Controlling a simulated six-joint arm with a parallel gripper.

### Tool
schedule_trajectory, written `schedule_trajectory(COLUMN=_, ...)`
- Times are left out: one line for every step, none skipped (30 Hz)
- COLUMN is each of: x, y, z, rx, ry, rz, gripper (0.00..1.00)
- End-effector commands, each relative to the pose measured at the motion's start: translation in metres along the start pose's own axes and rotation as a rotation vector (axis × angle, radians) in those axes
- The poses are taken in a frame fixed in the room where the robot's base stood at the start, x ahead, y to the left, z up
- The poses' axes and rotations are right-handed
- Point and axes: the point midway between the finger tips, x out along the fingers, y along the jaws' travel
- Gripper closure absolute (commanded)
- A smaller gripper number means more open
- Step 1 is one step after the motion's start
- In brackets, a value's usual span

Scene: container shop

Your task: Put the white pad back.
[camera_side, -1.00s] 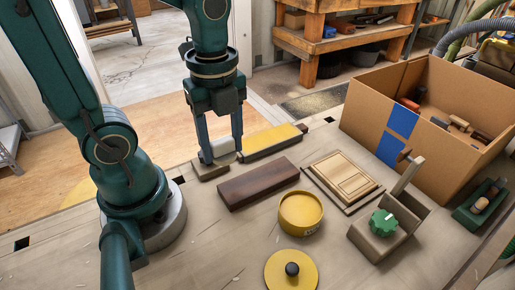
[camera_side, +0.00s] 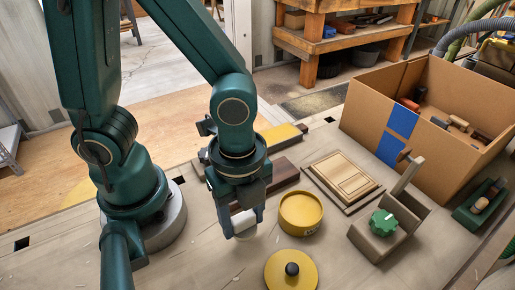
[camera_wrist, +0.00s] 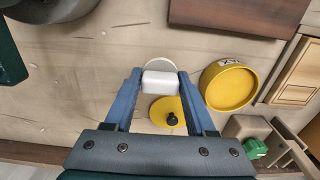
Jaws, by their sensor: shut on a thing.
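My gripper (camera_side: 243,228) is shut on the white pad (camera_side: 243,220), a small block with rounded edges. In the wrist view the pad (camera_wrist: 160,82) sits between the two blue fingertips (camera_wrist: 159,77). The gripper points down over the table, left of the round yellow tin (camera_side: 301,214) and up-left of the yellow lid with a black knob (camera_side: 277,272). A pale round spot (camera_wrist: 158,63) shows on the table, partly hidden behind the pad. I cannot tell how high the pad is above the table.
A dark brown block (camera_side: 284,174) and a yellow-topped board (camera_side: 280,134) lie behind my gripper. A framed wooden panel (camera_side: 343,175), a holder with a green knob (camera_side: 382,222) and a cardboard box (camera_side: 447,155) stand to the right. The front left table is clear.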

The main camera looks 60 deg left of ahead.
Motion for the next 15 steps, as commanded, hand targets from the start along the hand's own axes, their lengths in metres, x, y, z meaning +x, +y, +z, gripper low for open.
schedule_trajectory(x=0.008, y=0.002, z=0.001, rx=0.0, ry=-0.004, rz=0.007, gripper=0.96)
schedule_trajectory(x=0.012, y=0.002, z=0.001, rx=0.0, ry=-0.004, rz=0.007, gripper=0.96)
schedule_trajectory(x=0.017, y=0.001, z=0.001, rx=0.0, ry=-0.004, rz=0.007, gripper=0.96)
schedule_trajectory(x=0.019, y=0.001, z=0.001, rx=0.0, ry=-0.004, rz=0.007, gripper=0.96)
schedule_trajectory(x=0.022, y=0.001, z=0.001, rx=0.0, ry=-0.003, rz=0.005, gripper=0.96)
schedule_trajectory(x=0.025, y=0.001, z=0.001, rx=0.0, ry=-0.003, rz=0.004, gripper=0.96)
schedule_trajectory(x=0.027, y=0.001, z=0.001, rx=0.0, ry=-0.002, rz=0.003, gripper=0.96)
schedule_trajectory(x=0.028, y=0.001, z=0.001, rx=0.0, ry=-0.002, rz=0.003, gripper=0.96)
schedule_trajectory(x=0.029, y=0.0, z=0.001, rx=0.0, ry=-0.001, rz=0.002, gripper=0.96)
schedule_trajectory(x=0.029, y=0.0, z=0.001, rx=0.0, ry=-0.001, rz=0.001, gripper=0.96)
schedule_trajectory(x=0.029, y=0.0, z=0.001, rx=0.0, ry=-0.001, rz=0.0, gripper=0.96)
schedule_trajectory(x=0.029, y=0.0, z=0.001, rx=0.0, ry=0.0, rz=-0.001, gripper=0.96)
schedule_trajectory(x=0.029, y=0.0, z=0.001, rx=0.0, ry=0.0, rz=-0.001, gripper=0.96)
schedule_trajectory(x=0.029, y=0.0, z=0.001, rx=0.0, ry=0.0, rz=-0.001, gripper=0.96)
schedule_trajectory(x=0.029, y=0.0, z=0.001, rx=0.0, ry=0.0, rz=-0.001, gripper=0.96)
